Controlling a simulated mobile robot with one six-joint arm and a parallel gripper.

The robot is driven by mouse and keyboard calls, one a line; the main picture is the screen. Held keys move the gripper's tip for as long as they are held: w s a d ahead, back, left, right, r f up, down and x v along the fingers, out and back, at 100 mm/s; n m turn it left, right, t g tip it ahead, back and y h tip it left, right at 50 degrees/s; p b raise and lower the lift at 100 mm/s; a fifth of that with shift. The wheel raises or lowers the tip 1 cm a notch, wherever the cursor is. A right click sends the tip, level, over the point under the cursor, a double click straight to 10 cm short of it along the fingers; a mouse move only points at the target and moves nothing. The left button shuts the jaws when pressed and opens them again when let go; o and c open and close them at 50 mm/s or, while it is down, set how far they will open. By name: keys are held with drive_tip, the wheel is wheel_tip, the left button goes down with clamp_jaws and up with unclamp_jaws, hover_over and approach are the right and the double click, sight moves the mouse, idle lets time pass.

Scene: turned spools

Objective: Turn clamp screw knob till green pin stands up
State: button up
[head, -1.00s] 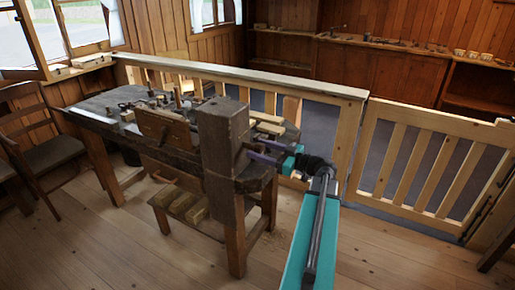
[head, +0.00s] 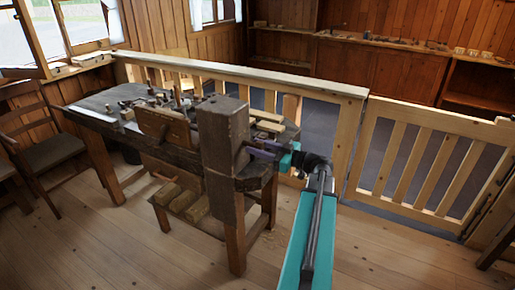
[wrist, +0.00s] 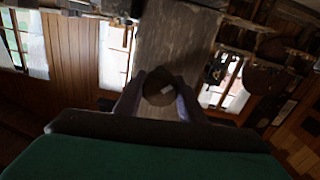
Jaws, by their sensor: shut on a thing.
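The clamp screw knob (wrist: 158,87) is a dark round end with a small pale mark, in the middle of the wrist view. My gripper (wrist: 159,90) has a finger on each side of it and is shut on it. In the head view my gripper (head: 252,150) reaches in from the right against the tall dark wooden block (head: 222,130) at the workbench's near end. The knob is hidden there behind the fingers and the block. I cannot make out a green pin in either view.
The workbench (head: 82,112) carries several tools and wood pieces. A slatted wooden railing (head: 330,88) runs close behind it. A chair (head: 47,140) stands at the left. The plank floor (head: 130,255) in front is clear.

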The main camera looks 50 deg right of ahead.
drive_tip(key=shift+f+m+b, duration=0.1)
drive_tip(key=shift+m+b, duration=0.3)
drive_tip(key=shift+m+b, duration=0.6)
drive_tip(key=shift+m, duration=0.1)
drive_tip(key=m+b, duration=0.1)
drive_tip(key=m, duration=0.2)
drive_tip(key=m+b, duration=0.1)
drive_tip(key=m, duration=0.5)
drive_tip(key=shift+m, duration=0.3)
drive_tip(key=m+p, duration=0.1)
drive_tip(key=m, duration=0.2)
drive_tip(key=shift+m, duration=0.3)
drive_tip(key=m+p, duration=0.2)
drive_tip(key=m, duration=0.1)
drive_tip(key=shift+m, duration=0.3)
drive_tip(key=m+p, duration=0.2)
drive_tip(key=m, duration=0.1)
drive_tip(key=shift+f+m+p, duration=0.1)
drive_tip(key=shift+m+p, duration=0.75)
drive_tip(key=shift+m, duration=0.55)
